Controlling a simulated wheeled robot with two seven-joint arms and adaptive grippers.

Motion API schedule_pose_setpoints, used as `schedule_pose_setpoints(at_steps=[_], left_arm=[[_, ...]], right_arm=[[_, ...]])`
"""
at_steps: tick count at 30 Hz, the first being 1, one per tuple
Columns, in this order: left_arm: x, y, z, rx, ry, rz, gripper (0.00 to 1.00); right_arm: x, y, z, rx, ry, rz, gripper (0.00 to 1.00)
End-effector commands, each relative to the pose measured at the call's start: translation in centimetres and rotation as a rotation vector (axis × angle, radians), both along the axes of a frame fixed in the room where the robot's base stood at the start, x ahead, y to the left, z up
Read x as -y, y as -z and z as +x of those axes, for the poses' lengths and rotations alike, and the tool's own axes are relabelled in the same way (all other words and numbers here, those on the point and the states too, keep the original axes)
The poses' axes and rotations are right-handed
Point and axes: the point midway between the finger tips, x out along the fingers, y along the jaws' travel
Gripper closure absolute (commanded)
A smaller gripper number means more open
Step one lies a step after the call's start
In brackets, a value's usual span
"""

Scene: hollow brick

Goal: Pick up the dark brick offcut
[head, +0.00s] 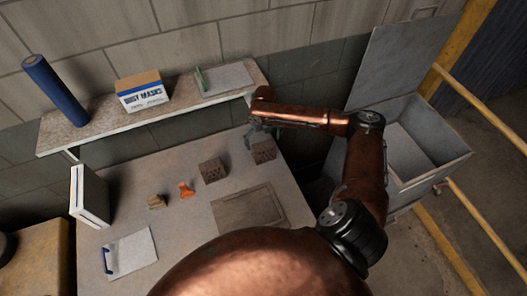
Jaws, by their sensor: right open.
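Two dark brown brick blocks stand on the table (183,236): one block (212,171) near the middle and another block (264,152) farther back on the right. A smaller, lighter brown piece (156,202) lies to the left. I cannot tell for sure which of them is the dark brick offcut. My right gripper (254,138) is small in view at the end of the copper arm. It is open, just above and left of the back right block; I cannot tell whether it touches it. My left gripper is out of view.
An orange piece (186,190) lies between the bricks. A flat tray (249,207), a clipboard (131,254) and a white binder (90,196) are also on the table. The shelf (97,124) behind holds a blue roll (54,91) and a dust mask box (141,91). An open grey chest (429,170) stands right.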

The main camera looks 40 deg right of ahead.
Motion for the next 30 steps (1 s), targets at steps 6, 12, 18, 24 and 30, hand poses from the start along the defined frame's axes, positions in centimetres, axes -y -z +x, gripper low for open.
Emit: schedule_pose_setpoints(at_steps=[6, 12, 18, 24, 30], left_arm=[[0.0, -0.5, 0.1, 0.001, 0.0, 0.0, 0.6], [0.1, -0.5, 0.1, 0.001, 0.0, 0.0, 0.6], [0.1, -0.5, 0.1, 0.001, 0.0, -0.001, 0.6], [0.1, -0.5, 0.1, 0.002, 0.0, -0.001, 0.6], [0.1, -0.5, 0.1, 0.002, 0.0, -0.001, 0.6]], right_arm=[[0.0, 3.1, -0.3, -0.002, 0.002, 0.001, 0.07], [0.1, 3.5, -0.2, 0.001, 0.002, 0.0, 0.07], [0.1, 3.5, -0.2, 0.001, 0.002, 0.0, 0.18], [0.1, 3.5, -0.2, 0.001, 0.002, 0.0, 0.31], [0.1, 3.5, -0.2, 0.001, 0.002, 0.0, 0.45]])
